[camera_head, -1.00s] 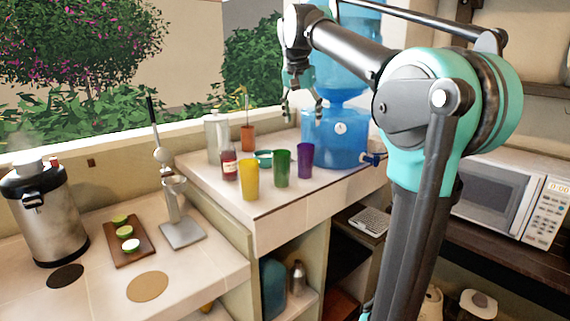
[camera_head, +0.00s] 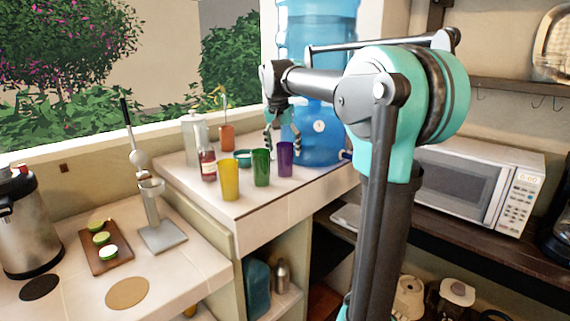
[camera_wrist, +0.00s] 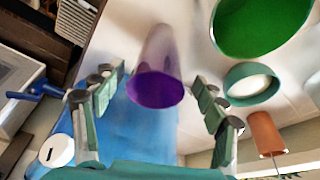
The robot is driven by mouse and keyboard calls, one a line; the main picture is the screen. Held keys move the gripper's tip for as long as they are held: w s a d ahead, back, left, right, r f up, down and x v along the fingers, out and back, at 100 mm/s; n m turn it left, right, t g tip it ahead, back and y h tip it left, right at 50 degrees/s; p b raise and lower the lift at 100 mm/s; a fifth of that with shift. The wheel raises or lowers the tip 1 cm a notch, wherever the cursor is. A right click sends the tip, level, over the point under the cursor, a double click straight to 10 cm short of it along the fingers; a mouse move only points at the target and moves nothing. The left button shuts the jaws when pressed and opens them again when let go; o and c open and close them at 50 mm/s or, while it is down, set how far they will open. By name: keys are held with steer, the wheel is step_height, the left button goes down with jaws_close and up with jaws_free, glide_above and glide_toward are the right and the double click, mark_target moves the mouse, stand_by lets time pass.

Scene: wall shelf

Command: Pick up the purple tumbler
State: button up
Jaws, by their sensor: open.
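The purple tumbler (camera_head: 285,160) stands upright on the raised white counter, at the right end of a row with a green tumbler (camera_head: 261,167) and a yellow tumbler (camera_head: 229,180). My gripper (camera_head: 283,148) is open and empty, just above and behind the purple tumbler in the head view. In the wrist view, the purple tumbler (camera_wrist: 157,72) lies between the two spread fingers of my gripper (camera_wrist: 157,100), and neither finger appears to touch it. The green tumbler (camera_wrist: 258,25) is at the upper right there.
A large blue water dispenser (camera_head: 322,135) stands close behind and right of the purple tumbler. A microwave (camera_head: 478,185) is at right.

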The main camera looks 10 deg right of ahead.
mark_target(286, 157)
steer(key=shift+d+x, duration=0.1)
steer(key=shift+x, duration=1)
steer(key=shift+d+x, duration=0.15)
steer(key=shift+x, duration=1)
steer(key=c, duration=1.5)
steer(key=shift+r, duration=0.3)
